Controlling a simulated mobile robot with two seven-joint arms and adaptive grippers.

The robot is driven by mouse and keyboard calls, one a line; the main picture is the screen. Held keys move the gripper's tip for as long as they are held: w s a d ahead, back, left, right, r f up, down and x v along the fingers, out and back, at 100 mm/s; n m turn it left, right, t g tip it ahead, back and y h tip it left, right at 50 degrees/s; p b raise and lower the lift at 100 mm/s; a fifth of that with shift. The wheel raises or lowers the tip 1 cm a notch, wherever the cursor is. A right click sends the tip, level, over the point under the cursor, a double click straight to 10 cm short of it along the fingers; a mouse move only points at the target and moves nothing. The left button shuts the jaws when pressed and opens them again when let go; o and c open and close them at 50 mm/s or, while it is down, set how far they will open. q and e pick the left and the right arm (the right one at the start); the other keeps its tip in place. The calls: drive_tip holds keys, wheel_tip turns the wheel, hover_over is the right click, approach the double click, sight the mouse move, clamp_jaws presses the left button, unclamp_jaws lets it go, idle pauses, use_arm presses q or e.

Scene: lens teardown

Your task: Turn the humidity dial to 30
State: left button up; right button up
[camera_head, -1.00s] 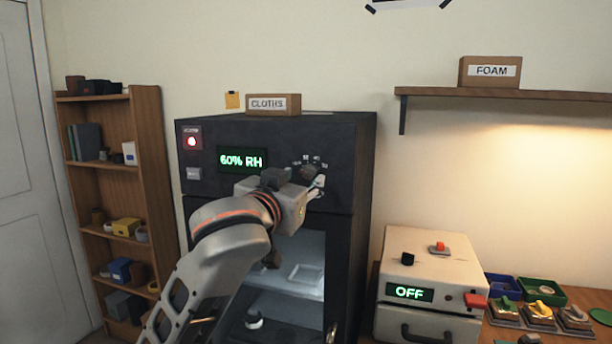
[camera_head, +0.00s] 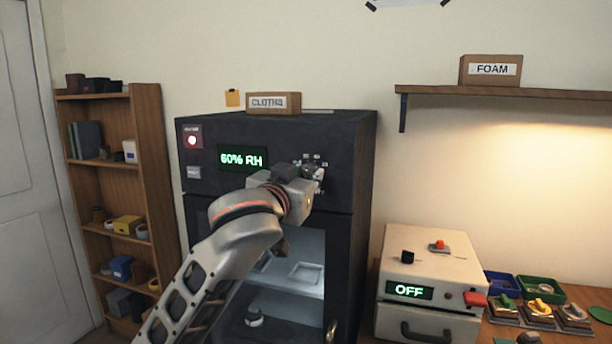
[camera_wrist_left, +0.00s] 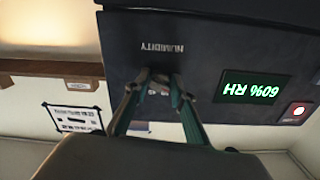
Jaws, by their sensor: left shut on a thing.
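The black cabinet (camera_head: 350,135) has a green display (camera_head: 240,157) reading 60% RH; the display also shows upside down in the left wrist view (camera_wrist_left: 250,90). The humidity dial sits on the cabinet's front panel to the right of the display, with light scale marks around it. My left gripper (camera_head: 314,172) is at the dial. In the left wrist view its two fingers (camera_wrist_left: 160,82) are closed in on the dial below the upside-down HUMIDITY label (camera_wrist_left: 162,48). The fingers hide most of the dial, and its pointer cannot be read. My right gripper is not in view.
A red button (camera_head: 192,140) is at the cabinet panel's upper left. A CLOTHS box (camera_head: 273,103) stands on top of the cabinet. The lit interior below holds shelves. A white box machine (camera_head: 430,262) reading OFF stands to the right, and a bookshelf (camera_head: 150,170) to the left.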

use_arm(q)
drive_tip(key=shift+m, duration=0.3)
drive_tip(key=m, duration=0.6)
drive_tip(key=shift+a+r, duration=0.1)
drive_tip(key=m, duration=0.6)
drive_tip(key=shift+r+m, duration=0.1)
drive_tip(key=shift+m, duration=0.2)
drive_tip(key=m, duration=0.6)
drive_tip(key=shift+r+m, duration=0.1)
drive_tip(key=shift+m, duration=0.2)
drive_tip(key=m, duration=0.3)
drive_tip(key=shift+m, duration=2)
drive_tip(key=o, duration=1.1)
